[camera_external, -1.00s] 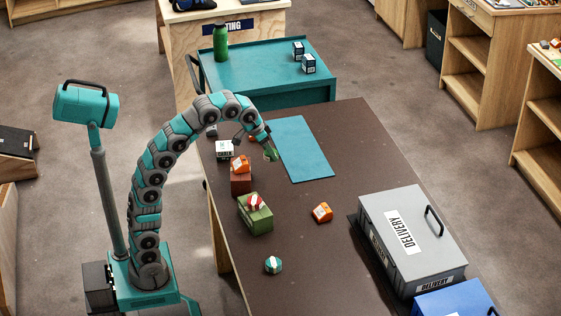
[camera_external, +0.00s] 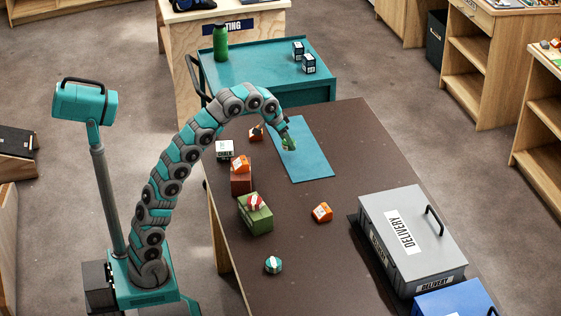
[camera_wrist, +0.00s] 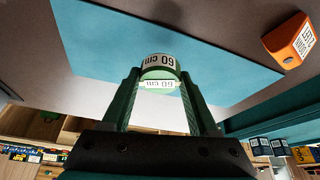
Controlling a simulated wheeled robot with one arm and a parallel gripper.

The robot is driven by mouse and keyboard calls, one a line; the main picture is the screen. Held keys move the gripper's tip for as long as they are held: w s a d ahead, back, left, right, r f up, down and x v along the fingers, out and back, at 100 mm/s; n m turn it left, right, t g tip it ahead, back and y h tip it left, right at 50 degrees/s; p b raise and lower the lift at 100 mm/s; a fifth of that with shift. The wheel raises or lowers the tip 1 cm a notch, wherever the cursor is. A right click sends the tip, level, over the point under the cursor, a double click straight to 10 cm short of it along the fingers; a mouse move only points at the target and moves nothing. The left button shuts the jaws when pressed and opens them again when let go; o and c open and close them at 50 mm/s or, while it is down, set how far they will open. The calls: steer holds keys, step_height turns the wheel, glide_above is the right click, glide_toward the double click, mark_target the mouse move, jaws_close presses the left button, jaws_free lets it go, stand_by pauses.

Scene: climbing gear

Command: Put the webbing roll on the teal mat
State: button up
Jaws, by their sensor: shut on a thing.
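The green webbing roll (camera_wrist: 158,66), with a white "60 cm" label, is between the two fingers of my gripper (camera_wrist: 160,98) in the wrist view. My gripper is shut on it. In the external view my gripper (camera_external: 288,144) is over the left part of the teal mat (camera_external: 310,160), and the roll shows only as a small green patch there. The mat (camera_wrist: 130,35) also shows beyond the roll in the wrist view. I cannot tell whether the roll touches the mat.
Left of the mat are a white chalk box (camera_external: 224,150) and an orange item (camera_external: 239,164) on a brown block. Nearer are a green box (camera_external: 256,217), an orange box (camera_external: 321,212) and a teal roll (camera_external: 273,265). A grey delivery crate (camera_external: 440,262) stands at the right.

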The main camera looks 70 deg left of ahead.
steer(key=p, duration=0.1)
glide_above(302, 152)
steer(key=s, duration=0.2)
steer(key=shift+w+d+f, duration=0.15)
steer(key=shift+w+f, duration=0.05)
steer(key=shift+w, duration=0.05)
steer(key=shift+f, duration=1.8)
steer(key=shift+f, duration=0.2)
steer(key=o, duration=1.4)
steer(key=shift+c, duration=0.2)
steer(key=shift+r, duration=0.2)
steer(key=shift+r, duration=0.25)
steer(key=v, duration=0.9)
steer(key=shift+s+d+r+p, duration=0.1)
steer(key=shift+s+r+p, duration=0.1)
steer(key=shift+r+p, duration=0.2)
steer(key=shift+p+v, duration=0.55)
steer(key=shift+v, duration=0.35)
